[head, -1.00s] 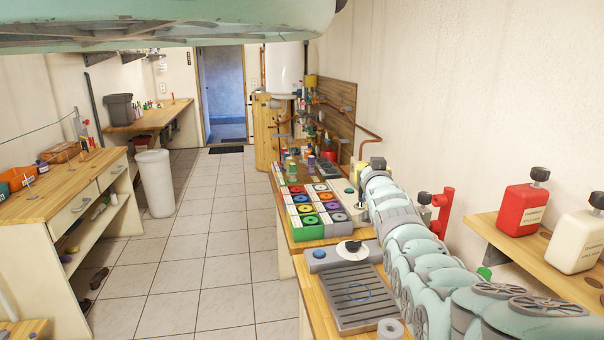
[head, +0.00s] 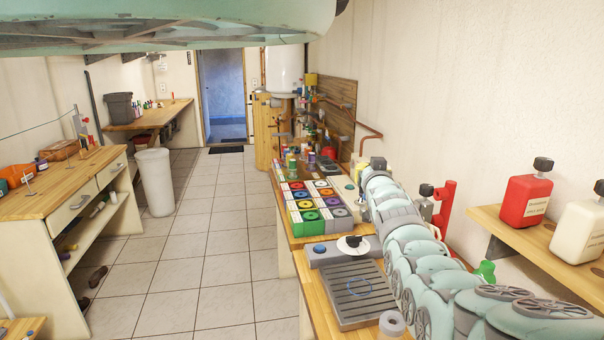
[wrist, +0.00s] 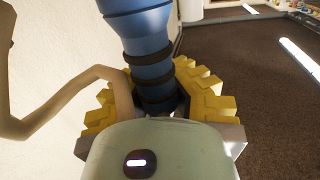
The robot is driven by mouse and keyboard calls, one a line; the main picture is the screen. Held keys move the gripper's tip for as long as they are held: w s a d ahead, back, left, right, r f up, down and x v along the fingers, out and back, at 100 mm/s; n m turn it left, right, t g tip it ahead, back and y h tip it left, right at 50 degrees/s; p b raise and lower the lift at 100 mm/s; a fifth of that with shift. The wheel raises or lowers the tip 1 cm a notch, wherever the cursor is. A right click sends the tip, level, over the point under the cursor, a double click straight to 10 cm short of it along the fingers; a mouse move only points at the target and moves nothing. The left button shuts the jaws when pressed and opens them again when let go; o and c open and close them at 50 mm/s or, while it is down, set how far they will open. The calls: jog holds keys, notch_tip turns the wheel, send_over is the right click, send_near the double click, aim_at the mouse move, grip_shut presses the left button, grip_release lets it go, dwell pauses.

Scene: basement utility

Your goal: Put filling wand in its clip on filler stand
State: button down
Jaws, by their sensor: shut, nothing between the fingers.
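In the wrist view, my gripper (wrist: 160,106) shows yellow stepped finger parts on both sides of a blue cylinder (wrist: 146,58) with dark rings. The gripper is shut with nothing held. The cylinder lies across the view at the fingers; I cannot tell whether it touches them or whether it is the filling wand. A tan curved bar (wrist: 60,100) passes at the left of the fingers. In the head view my arm reaches along the right bench, and its far end is too small and covered to make out. I cannot clearly pick out the filler stand or its clip.
The right bench holds a grey slatted tray (head: 358,297), boxes of coloured discs (head: 318,213) and bottles. A red can (head: 525,198) and white can (head: 582,232) stand on the right shelf. A red upright part (head: 446,205) is close beside my arm. The tiled aisle (head: 205,240) is clear.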

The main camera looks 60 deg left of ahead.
jog(key=c, duration=1.7)
grip_release()
jog(key=shift+w+f+b, duration=0.1)
jog(key=shift+f+b, duration=1.55)
jog(key=shift+b, duration=0.05)
jog(key=shift+o, duration=1.3)
jog(key=shift+d, duration=0.1)
jog(key=o, duration=0.4)
jog(key=shift+r, duration=0.1)
jog(key=shift+s+d+f, duration=0.2)
jog(key=shift+s+d, duration=0.05)
jog(key=shift+s, duration=0.1)
jog(key=shift+v, duration=0.75)
jog(key=shift+r+v, duration=0.1)
jog(key=shift+v, duration=2.35)
jog(key=shift+r+v, duration=0.15)
jog(key=shift+v, duration=2.25)
